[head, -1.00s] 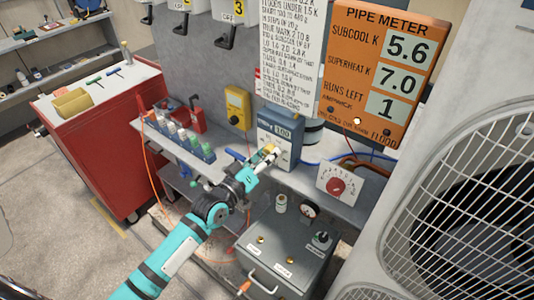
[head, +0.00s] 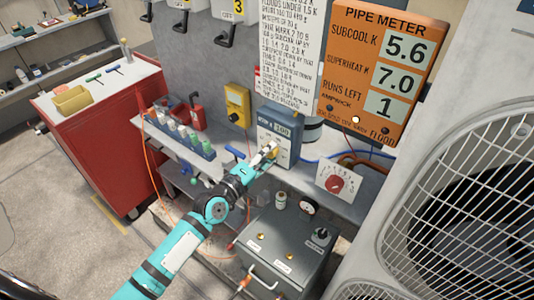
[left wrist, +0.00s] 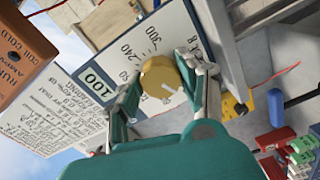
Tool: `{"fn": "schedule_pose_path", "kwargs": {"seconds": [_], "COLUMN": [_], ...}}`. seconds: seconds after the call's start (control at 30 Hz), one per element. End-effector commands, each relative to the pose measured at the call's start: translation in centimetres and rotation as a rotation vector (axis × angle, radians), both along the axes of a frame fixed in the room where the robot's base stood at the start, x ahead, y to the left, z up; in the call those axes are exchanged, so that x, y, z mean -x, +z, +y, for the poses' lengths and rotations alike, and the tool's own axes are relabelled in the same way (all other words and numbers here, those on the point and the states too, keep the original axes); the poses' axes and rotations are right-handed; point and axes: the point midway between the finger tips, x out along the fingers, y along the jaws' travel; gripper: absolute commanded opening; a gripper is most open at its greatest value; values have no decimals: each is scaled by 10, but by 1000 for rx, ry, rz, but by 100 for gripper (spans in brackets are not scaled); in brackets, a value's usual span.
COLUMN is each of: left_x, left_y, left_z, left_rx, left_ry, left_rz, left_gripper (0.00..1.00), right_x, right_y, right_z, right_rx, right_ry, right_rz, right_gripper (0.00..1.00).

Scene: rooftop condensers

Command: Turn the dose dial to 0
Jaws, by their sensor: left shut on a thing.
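The dose dial is a round brass-yellow knob (left wrist: 160,76) on the face of a grey-blue meter box (head: 279,133). In the left wrist view a pale line shows on the knob, and printed numbers such as 240 and 300 stand around it. A small display (left wrist: 91,82) on the box reads 100. My left gripper (head: 269,151) is at the front of the box. In the left wrist view its fingers (left wrist: 161,80) are closed on the knob from both sides. Part of the scale is hidden behind the fingers and palm. My right gripper is not in view.
An orange pipe meter board (head: 380,70) hangs above right, reading 5.6, 7.0 and 1. A grey case (head: 283,250) is below, a large fan unit (head: 470,190) at right, and a bottle rack (head: 183,133) left on the shelf.

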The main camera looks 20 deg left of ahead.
Motion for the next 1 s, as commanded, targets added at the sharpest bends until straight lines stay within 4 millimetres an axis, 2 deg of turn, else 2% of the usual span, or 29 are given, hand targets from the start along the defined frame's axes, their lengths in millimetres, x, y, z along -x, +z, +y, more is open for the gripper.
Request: {"fn": "schedule_pose_path", "kwargs": {"seconds": [0.37,0.4,0.53,0.83,1.0], "left_x": [0,0,0,1,19], "left_y": [0,0,0,-1,-2], "left_z": [0,0,0,1,7], "left_rx": [6,6,5,3,3], "left_ry": [0,0,0,0,1], "left_rz": [3,3,3,2,4], "left_gripper": [7,44,61,62,62], "right_x": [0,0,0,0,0], "right_y": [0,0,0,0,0], "right_z": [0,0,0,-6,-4], "right_rx": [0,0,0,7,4], "right_ry": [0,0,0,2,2], "right_rz": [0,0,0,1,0], "right_gripper": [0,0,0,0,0]}}
